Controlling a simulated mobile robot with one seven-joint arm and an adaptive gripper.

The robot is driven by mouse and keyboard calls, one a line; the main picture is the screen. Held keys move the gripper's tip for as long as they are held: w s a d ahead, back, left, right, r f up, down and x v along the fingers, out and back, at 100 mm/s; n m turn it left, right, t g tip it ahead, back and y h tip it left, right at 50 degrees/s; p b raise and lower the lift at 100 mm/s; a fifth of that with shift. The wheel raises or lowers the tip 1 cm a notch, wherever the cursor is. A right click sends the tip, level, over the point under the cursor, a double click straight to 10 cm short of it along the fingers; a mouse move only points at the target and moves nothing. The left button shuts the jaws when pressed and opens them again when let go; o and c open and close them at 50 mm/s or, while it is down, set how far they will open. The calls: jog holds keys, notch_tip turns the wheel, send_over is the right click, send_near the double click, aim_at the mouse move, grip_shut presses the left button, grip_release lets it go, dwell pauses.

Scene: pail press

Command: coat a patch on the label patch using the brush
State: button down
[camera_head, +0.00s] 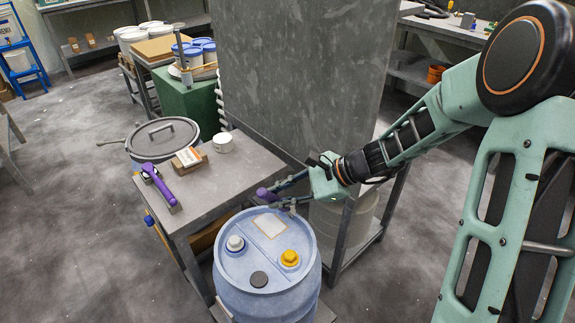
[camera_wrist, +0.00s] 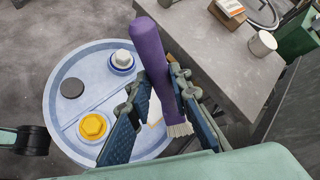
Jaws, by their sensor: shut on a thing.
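The brush has a purple handle (camera_wrist: 150,45) and pale bristles (camera_wrist: 179,130). My gripper (camera_wrist: 160,95) is shut on the handle, which slants between the fingers. In the head view my gripper (camera_head: 285,194) holds the purple brush (camera_head: 266,194) above the far edge of the blue drum (camera_head: 262,292). In the wrist view the patch (camera_wrist: 153,112) is mostly hidden by the fingers and brush. I cannot tell whether the bristles touch the lid.
The lid carries a white cap (camera_head: 235,243), a yellow cap (camera_head: 289,258) and a dark disc (camera_head: 259,279). A grey table (camera_head: 220,182) beside the drum holds a purple tool (camera_head: 158,184), small boxes (camera_head: 188,157) and a white cup (camera_head: 223,142). A large grey panel (camera_head: 300,80) stands behind.

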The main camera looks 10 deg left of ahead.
notch_tip(320, 180, up, 8)
jog(key=w+d+p, duration=0.1)
jog(key=p, duration=0.5)
jog(key=shift+w+r, duration=0.1)
jog(key=shift+r, duration=0.05)
dwell(0.8)
